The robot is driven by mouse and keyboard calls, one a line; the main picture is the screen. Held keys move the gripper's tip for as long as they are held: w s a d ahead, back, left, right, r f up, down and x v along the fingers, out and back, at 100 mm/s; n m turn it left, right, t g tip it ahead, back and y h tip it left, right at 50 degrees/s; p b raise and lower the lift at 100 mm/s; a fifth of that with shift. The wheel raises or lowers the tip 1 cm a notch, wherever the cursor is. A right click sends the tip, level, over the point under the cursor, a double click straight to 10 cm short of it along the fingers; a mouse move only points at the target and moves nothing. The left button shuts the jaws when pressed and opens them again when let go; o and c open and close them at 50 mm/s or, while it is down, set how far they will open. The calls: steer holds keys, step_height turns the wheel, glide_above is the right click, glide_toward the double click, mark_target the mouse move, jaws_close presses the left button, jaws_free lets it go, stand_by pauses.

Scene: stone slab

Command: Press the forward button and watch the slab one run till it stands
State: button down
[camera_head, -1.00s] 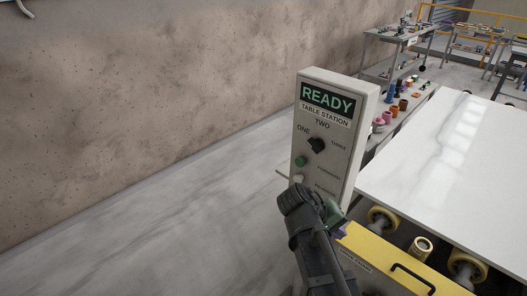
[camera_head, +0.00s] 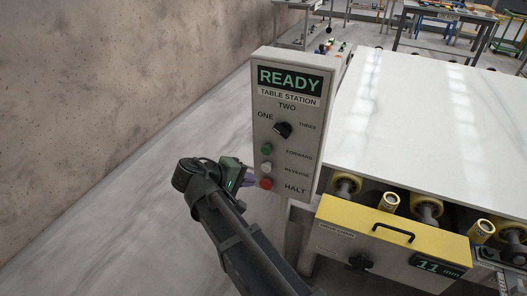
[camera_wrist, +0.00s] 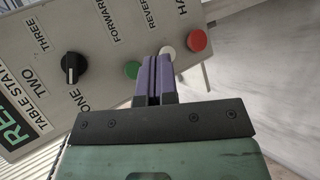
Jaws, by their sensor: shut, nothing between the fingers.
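The green forward button (camera_head: 266,149) is above the white reverse button (camera_head: 265,168) and the red halt button (camera_head: 265,183). My gripper (camera_head: 250,181) is shut and empty, at the panel's lower left. In the wrist view, its purple fingers (camera_wrist: 154,72) overlap the right side of the green button (camera_wrist: 132,69), with the white button (camera_wrist: 167,52) just beyond. Contact cannot be told. The white slab (camera_head: 420,110) lies flat on yellow rollers, right of the panel.
A black selector knob (camera_head: 283,130) sits among ONE, TWO and THREE. A yellow cover (camera_head: 390,235) with a black handle and a display reading 11 fronts the slab table. Workbenches (camera_head: 450,20) stand behind. Open floor (camera_head: 110,230) lies left of the panel.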

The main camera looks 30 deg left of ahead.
steer(key=w+a, duration=0.1)
steer(key=w, duration=0.7)
steer(key=shift+w+a, duration=0.15)
steer(key=shift+a, duration=0.05)
steer(key=shift+w, duration=0.1)
stand_by(1.6)
steer(key=shift+w+a, duration=0.1)
steer(key=shift+w, duration=0.2)
steer(key=shift+w, duration=0.55)
stand_by(0.7)
steer(key=shift+s, duration=0.95)
steer(key=shift+s, duration=0.1)
steer(key=s, duration=0.2)
steer(key=s+d, duration=0.1)
steer(key=s, duration=0.1)
steer(key=shift+s, duration=0.35)
